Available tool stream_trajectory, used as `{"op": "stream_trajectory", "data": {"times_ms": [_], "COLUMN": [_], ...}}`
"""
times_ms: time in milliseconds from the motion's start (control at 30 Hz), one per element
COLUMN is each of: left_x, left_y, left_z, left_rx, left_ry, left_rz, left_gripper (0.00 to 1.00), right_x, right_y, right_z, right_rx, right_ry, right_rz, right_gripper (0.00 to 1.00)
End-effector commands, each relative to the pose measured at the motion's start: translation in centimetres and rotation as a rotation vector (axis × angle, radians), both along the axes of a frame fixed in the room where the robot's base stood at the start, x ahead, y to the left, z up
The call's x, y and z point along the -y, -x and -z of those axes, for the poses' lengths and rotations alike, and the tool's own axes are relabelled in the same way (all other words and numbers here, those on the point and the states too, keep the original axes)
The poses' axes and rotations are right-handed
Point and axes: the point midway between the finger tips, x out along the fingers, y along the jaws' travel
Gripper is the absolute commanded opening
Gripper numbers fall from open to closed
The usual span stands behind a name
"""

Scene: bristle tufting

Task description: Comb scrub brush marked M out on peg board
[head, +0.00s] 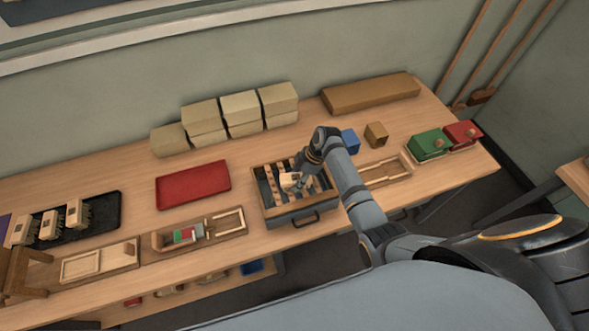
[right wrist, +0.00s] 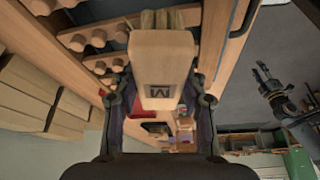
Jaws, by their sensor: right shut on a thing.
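The scrub brush marked M is a pale wooden block (right wrist: 163,65) with a dark M on its face and tan bristles (right wrist: 160,19) at its far end. My right gripper (right wrist: 161,98) is shut on the block, with a finger on each side.
A red tray (head: 193,185) and a wooden tray (head: 222,224) with small coloured pieces are left of the board. Several brushes sit on a black tray (head: 105,210) at far left. Tan blocks (head: 240,105) stand behind. Blue (head: 350,142), green (head: 430,143) and red (head: 461,133) boxes are right.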

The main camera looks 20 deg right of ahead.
Motion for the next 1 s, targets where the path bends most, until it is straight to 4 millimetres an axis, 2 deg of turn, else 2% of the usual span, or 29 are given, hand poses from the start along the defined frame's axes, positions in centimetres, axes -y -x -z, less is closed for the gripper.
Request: {"op": "stream_trajectory", "data": {"times_ms": [33, 233, 600, 867, 1000], "left_x": [0.0, 0.0, 0.0, 0.0, 0.0], "left_y": [0.0, 0.0, 0.0, 0.0, 0.0], "left_z": [-0.4, -0.1, 2.8, 3.0, 4.0], "left_rx": [0.0, 0.0, 0.0, -0.001, -0.001], "left_ry": [0.0, 0.0, 0.0, 0.0, 0.0], "left_rz": [0.0, 0.0, 0.0, 0.0, 0.0], "left_gripper": [0.4, 0.4, 0.4, 0.4, 0.4], "right_x": [0.0, 0.0, -0.1, -0.1, -0.1], "right_y": [0.2, 0.1, -3.2, -3.8, -4.6], "right_z": [-0.2, 0.1, 0.6, 0.3, 0.6], "right_rx": [0.001, 0.003, 0.003, 0.002, 0.004], "right_ry": [0.0, 0.0, 0.0, 0.001, 0.001], "right_rz": [0.0, 0.0, 0.0, 0.001, 0.002], "right_gripper": [0.17, 0.17, 0.17, 0.17, 0.17]}}
